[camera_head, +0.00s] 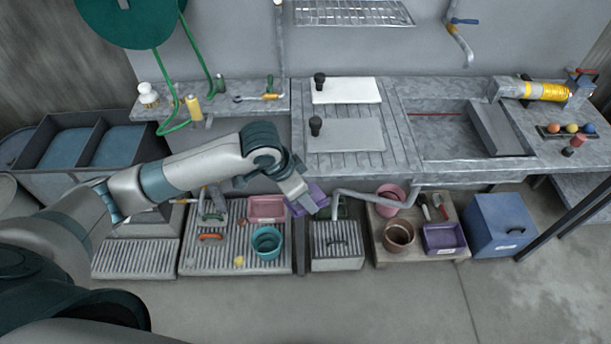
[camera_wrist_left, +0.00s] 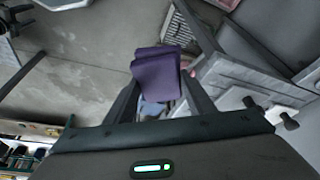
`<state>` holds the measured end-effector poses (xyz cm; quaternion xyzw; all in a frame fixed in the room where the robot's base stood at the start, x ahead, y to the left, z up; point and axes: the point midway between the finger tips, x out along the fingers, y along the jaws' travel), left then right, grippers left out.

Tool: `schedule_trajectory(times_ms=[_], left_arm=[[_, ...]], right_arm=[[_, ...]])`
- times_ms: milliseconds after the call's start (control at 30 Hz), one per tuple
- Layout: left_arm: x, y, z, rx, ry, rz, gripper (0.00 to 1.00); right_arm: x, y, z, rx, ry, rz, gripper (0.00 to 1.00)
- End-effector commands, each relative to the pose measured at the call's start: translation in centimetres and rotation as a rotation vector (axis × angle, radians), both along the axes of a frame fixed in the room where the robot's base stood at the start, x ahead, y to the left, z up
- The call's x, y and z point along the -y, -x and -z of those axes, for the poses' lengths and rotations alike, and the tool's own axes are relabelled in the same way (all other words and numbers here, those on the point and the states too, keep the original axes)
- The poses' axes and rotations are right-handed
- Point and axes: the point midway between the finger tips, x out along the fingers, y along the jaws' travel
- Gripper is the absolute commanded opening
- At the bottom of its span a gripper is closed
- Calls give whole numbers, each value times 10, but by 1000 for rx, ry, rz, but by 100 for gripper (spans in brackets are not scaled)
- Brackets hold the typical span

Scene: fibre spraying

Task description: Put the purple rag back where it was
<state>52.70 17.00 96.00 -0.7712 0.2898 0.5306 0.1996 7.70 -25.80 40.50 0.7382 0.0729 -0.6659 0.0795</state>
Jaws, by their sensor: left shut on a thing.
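The purple rag (camera_head: 313,198) is held at the end of my left arm, in front of the workbench and above floor level. My left gripper (camera_head: 300,196) is shut on it. In the left wrist view the folded purple rag (camera_wrist_left: 156,75) sits between the two dark fingers of my left gripper (camera_wrist_left: 163,88) and sticks out past them. Part of the rag is hidden by the gripper in the head view. My right gripper is in neither view.
A purple bin (camera_head: 444,239) stands on a low pallet beside a brown pot (camera_head: 398,238) and a pink bucket (camera_head: 388,198). Under my gripper are a ribbed grey box (camera_head: 337,250), a teal bucket (camera_head: 266,243) and a pink tray (camera_head: 267,207). A blue box (camera_head: 497,222) stands at right. The front floor is clear.

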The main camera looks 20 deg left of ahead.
Motion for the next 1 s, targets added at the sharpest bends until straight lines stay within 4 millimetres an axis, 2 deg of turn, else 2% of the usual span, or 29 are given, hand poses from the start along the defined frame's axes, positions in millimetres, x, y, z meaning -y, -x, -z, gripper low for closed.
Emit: schedule_trajectory(times_ms=[33, 200, 400, 600, 900, 933, 1000], left_arm=[[-1, 1, 10, 2, 0, -41, 28], [-9, 4, 28, 3, -1, -245, 28], [-23, 8, 41, 15, 3, -540, 28], [-32, 11, 43, 26, 9, -699, 28], [-33, 11, 41, 25, 11, -722, 28], [-33, 11, 41, 26, 10, -721, 28], [-33, 11, 41, 26, 10, -721, 28]], right_arm=[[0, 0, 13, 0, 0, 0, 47], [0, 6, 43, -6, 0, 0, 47], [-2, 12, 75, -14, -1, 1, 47], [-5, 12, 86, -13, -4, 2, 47], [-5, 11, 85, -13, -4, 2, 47], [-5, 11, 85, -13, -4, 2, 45], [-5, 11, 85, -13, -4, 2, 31]])
